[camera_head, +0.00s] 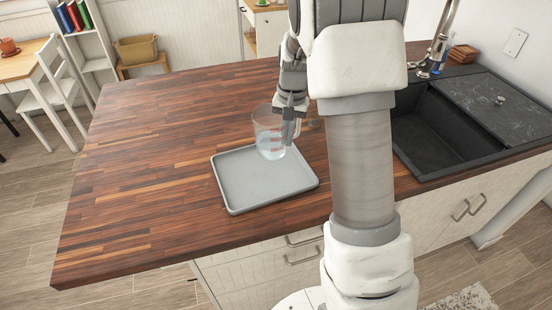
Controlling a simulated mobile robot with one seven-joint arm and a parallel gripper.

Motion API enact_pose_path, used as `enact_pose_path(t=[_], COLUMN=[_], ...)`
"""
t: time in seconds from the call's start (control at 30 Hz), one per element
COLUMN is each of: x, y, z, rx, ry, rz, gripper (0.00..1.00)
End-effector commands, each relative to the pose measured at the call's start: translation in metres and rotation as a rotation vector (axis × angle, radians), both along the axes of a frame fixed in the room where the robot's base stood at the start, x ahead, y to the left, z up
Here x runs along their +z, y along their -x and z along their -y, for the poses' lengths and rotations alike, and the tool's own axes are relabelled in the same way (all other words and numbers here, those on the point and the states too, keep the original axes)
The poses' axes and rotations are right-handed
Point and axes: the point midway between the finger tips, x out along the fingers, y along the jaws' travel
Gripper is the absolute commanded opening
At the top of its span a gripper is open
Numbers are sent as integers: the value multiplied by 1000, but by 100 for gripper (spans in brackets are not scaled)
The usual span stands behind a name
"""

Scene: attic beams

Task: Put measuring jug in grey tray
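The measuring jug (268,140) is clear with red markings and stands upright at the far part of the grey tray (234,203). I cannot tell whether its base touches the tray or hangs just above it. The tray is shallow and lies on the wooden counter. My gripper (290,112) points down at the jug's right side, by its handle. The fingertips overlap the handle, and I cannot tell whether they are closed on it.
A dark sink (435,130) with a drainer and tap lies to the right, behind my arm. The wooden counter (140,180) is clear to the left of the tray. A small, partly hidden object (315,123) stands just right of my gripper.

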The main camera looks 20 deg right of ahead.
Motion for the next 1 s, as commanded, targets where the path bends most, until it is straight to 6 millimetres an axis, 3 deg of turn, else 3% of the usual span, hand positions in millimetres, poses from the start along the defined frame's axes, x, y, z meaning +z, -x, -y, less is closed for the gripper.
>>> enact_pose_path(t=[0.1, 0.27, 0.4, 0.63, 1.0], x=[-11, -19, -27, -58, -64], y=[8, 13, 14, 14, 14], z=[-19, -31, -32, -32, -32], rx=[2, 1, 0, -1, 0], ry=[0, 0, 1, -1, 0], rz=[0, 1, 1, -1, 2], gripper=[0, 0, 0, 0, 0])
